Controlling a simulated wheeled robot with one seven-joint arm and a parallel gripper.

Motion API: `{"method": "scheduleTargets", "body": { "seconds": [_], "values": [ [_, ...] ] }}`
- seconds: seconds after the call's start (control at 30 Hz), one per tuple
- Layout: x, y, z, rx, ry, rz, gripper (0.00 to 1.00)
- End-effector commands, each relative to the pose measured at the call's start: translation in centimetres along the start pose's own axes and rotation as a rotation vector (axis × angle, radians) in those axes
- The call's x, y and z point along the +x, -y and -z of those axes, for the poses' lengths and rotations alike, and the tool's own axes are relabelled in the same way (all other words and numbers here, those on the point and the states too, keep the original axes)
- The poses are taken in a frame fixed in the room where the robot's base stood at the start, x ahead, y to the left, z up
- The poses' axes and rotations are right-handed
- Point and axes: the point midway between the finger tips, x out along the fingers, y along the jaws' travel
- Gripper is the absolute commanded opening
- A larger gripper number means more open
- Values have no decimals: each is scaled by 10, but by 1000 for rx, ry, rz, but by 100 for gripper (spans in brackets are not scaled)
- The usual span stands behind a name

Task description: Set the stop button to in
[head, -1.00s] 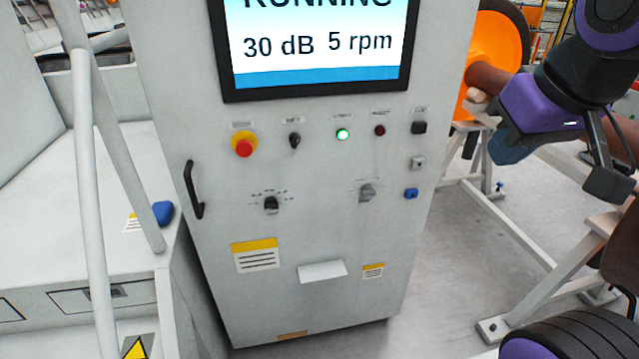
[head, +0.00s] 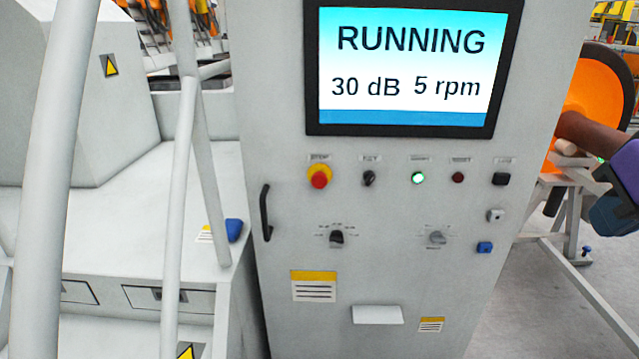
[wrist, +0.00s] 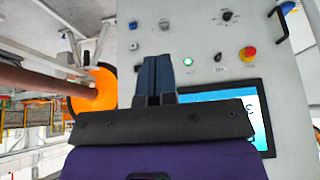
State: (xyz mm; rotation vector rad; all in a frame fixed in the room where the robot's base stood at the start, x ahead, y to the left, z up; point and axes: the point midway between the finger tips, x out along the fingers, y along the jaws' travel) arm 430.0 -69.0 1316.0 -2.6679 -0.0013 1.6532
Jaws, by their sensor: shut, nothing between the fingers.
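The stop button is a red mushroom head on a yellow collar (head: 319,177), at the upper left of the control row on the grey cabinet (head: 400,270). It also shows in the wrist view (wrist: 248,54), where the picture is upside down. Whether it is pushed in cannot be told. The screen (head: 412,68) above it reads RUNNING, 30 dB and 5 rpm. My gripper (wrist: 158,62) is shut and empty, its two fingers together, and apart from the button. In the head view only part of my arm's end shows at the right edge.
Beside the button are a black switch (head: 369,178), a lit green lamp (head: 418,178) and a dark red lamp (head: 457,177). A black handle (head: 266,212) sticks out at the cabinet's left edge. Grey rails (head: 180,200) stand left. An orange wheel (head: 592,105) on a stand is right.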

Motion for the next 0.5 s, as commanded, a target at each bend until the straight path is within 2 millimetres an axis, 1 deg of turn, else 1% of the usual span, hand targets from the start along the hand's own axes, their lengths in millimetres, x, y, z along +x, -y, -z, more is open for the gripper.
{"method": "scheduleTargets", "body": {
  "seconds": [0.13,0.23,0.37,0.4,0.5],
  "values": [
    [2,2,5,-19,0,-5,0],
    [7,8,21,-82,-1,-20,0],
    [21,25,55,-231,-6,-42,0],
    [27,32,67,-286,-9,-46,0],
    [44,51,95,-422,-17,-50,0]
  ]
}}
